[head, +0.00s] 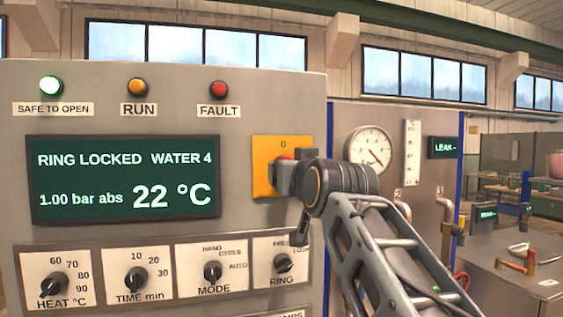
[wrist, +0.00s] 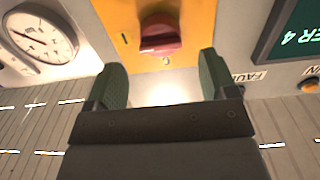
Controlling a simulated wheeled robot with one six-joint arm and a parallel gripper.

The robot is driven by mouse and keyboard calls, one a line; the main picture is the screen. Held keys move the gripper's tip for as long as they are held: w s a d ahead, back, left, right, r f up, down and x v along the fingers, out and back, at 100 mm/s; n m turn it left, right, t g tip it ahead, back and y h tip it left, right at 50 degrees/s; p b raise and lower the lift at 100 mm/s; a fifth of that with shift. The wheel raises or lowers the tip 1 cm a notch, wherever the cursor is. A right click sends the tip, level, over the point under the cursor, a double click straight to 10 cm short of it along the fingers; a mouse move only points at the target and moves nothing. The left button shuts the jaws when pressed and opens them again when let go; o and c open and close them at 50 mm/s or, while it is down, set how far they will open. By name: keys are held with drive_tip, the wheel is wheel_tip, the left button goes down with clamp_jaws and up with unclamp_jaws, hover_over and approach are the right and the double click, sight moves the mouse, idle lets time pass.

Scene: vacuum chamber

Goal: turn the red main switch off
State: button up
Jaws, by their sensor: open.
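The red main switch (wrist: 160,36) is a knob on a yellow plate (head: 264,150) on the grey panel. The red grip seems to lie crosswise, level with the "I". My gripper (wrist: 162,76) is open, with one green-padded finger on each side of the switch's line and the knob just beyond the tips. I see no contact. In the head view my gripper (head: 283,178) hides most of the knob.
The display (head: 125,178) reads "RING LOCKED WATER 4", 1.00 bar abs, 22 °C. The green "SAFE TO OPEN" lamp (head: 51,86) looks lit. The mode knob (head: 212,271) and ring knob (head: 283,263) sit below. A round gauge (head: 370,148) is to the right.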

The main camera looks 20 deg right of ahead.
drive_tip(key=shift+w+d+p, duration=0.2)
drive_tip(key=shift+w+p, duration=0.05)
drive_tip(key=shift+w, duration=0.65)
drive_tip(key=shift+w+d+p, duration=0.15)
drive_tip(key=shift+w+p, duration=0.15)
drive_tip(key=shift+w, duration=0.65)
drive_tip(key=shift+w+d+p, duration=0.2)
drive_tip(key=shift+w+p, duration=0.05)
drive_tip(key=shift+w, duration=0.65)
drive_tip(key=c, duration=0.9)
